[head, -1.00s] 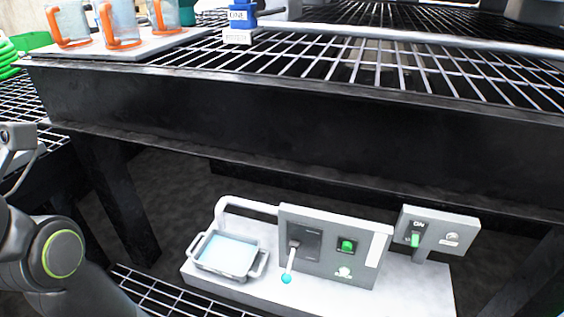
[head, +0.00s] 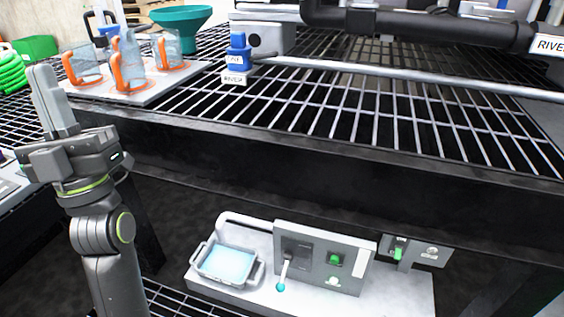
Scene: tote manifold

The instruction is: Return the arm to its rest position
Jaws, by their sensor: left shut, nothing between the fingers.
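My left gripper (head: 52,101) shows at the left of the head view. Its fingers point up and are shut with nothing between them. It is in front of the table's left part, apart from the orange-handled jugs and everything else on the grate. My right gripper is not in view.
The black grated table (head: 390,115) spans the view. On it are a white board (head: 150,93) with orange-handled clear jugs (head: 128,65), a teal funnel (head: 181,20) and a blue valve piece (head: 238,50). Below are a control panel (head: 318,262) and a pale-blue-filled tray (head: 228,264).

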